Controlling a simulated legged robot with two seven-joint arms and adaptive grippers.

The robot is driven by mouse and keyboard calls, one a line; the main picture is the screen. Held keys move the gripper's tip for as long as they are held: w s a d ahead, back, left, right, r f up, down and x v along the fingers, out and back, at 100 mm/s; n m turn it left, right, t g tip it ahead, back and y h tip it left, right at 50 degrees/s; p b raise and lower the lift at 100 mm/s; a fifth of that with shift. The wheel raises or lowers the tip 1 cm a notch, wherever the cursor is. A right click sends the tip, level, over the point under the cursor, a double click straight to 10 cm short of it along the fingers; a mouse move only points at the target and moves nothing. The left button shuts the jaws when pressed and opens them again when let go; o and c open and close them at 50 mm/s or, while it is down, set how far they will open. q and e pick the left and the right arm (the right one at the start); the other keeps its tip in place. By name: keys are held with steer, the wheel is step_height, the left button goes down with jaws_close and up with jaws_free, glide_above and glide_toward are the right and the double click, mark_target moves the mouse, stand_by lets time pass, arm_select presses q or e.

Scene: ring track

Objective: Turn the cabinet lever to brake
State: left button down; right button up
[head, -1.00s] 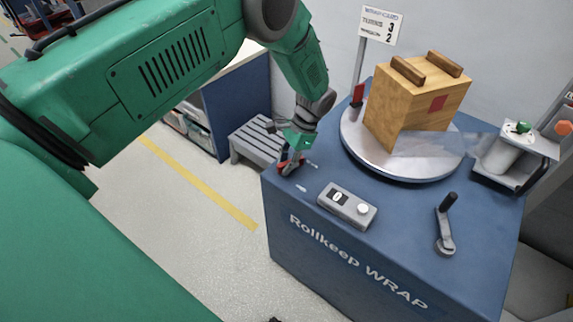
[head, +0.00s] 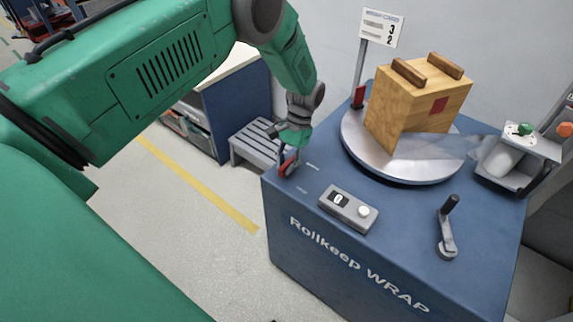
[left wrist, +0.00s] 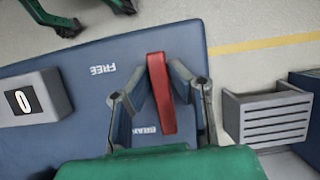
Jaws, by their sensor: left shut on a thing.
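The red cabinet lever (left wrist: 160,95) lies between the two fingers of my left gripper (left wrist: 160,90) in the left wrist view, and the gripper is shut on it. One end of the lever lies beside the partly hidden BRAKE label (left wrist: 145,130); the FREE label (left wrist: 103,69) is off to its left and clear. In the head view the lever (head: 286,168) shows at the left back edge of the blue cabinet top (head: 400,225), under my left gripper (head: 289,158). Its exact angle is hard to tell there. My right gripper is not in view.
A wooden box (head: 415,105) sits on a round turntable (head: 365,165). A counter box reading 0 (head: 347,209), a crank (head: 446,232) and a film roll holder (head: 510,160) are also on the cabinet. A grey slatted stool (head: 256,145) stands left of it.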

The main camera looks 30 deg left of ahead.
arm_select(q)
steer(key=shift+w+r, duration=0.1)
steer(key=shift+w, duration=0.1)
steer(key=c, duration=1.5)
jaws_free()
steer(key=shift+c, duration=0.2)
steer(key=shift+s, duration=0.1)
steer(key=v, duration=1.1)
steer(key=shift+w+r, duration=0.25)
steer(key=shift+r, duration=0.1)
steer(key=shift+s+f, duration=0.1)
